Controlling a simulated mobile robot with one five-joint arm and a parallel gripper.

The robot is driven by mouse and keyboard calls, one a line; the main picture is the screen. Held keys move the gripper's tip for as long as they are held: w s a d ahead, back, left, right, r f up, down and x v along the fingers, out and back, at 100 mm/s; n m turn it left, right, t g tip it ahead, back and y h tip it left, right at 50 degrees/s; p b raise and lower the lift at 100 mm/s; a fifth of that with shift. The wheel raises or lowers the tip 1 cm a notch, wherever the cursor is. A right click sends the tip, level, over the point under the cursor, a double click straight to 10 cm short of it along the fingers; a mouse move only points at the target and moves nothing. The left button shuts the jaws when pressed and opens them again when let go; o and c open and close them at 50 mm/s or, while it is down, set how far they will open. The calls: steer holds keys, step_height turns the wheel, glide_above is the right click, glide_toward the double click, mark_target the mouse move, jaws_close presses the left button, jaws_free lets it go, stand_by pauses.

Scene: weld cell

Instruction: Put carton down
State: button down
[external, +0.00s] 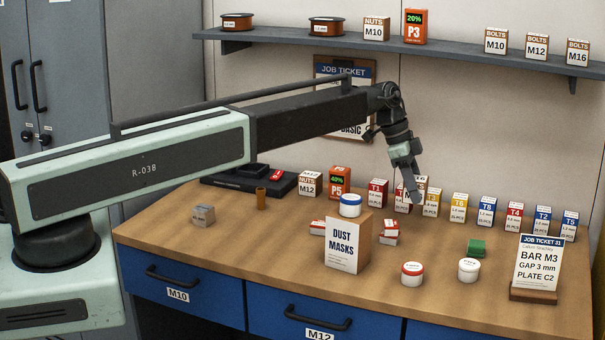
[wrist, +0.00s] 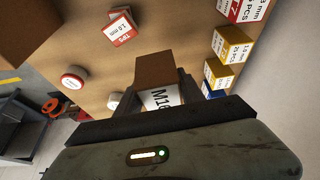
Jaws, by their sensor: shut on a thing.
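The carton (wrist: 155,70) in the wrist view has a brown face and a white label reading M16. My gripper (wrist: 160,92) is shut on it, with a dark finger on each side. In the external view my gripper (external: 412,194) points down over the back of the wooden bench (external: 450,300), by the row of small cartons. The held carton (external: 421,182) shows there only in part behind the fingers. I cannot tell whether its bottom touches the bench.
A red T1 carton (external: 378,192) and a yellow T6 carton (external: 460,206) stand near my gripper in the back row. A dust masks box (external: 345,246) with a blue-banded tub (external: 350,205) on it stands in front.

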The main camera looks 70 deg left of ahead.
steer(key=m, duration=0.1)
glide_above(442, 248)
steer(key=s+a, duration=0.1)
step_height(442, 248, down, 10)
steer(key=b, duration=1)
steer(key=shift+a+f, duration=0.1)
steer(key=shift+f, duration=0.1)
steer(key=c, duration=0.7)
jaws_free()
steer(key=shift+r, duration=0.15)
steer(key=p+v, duration=1.1)
steer(key=v, duration=0.1)
steer(key=s+d+n+g+y, duration=0.1)
steer(key=s+d+n, duration=0.2)
steer(key=s+d, duration=0.3)
steer(key=s+d+f+n+g+y, duration=0.1)
steer(key=s+d+n, duration=0.2)
steer(key=s, duration=1.1)
steer(key=s+d+n+g+y, duration=0.1)
steer(key=s+d+n, duration=0.2)
steer(key=s+d, duration=0.6)
steer(key=shift+s+d+f+g, duration=0.3)
steer(key=shift+s+d, duration=0.1)
steer(key=shift+d, duration=0.25)
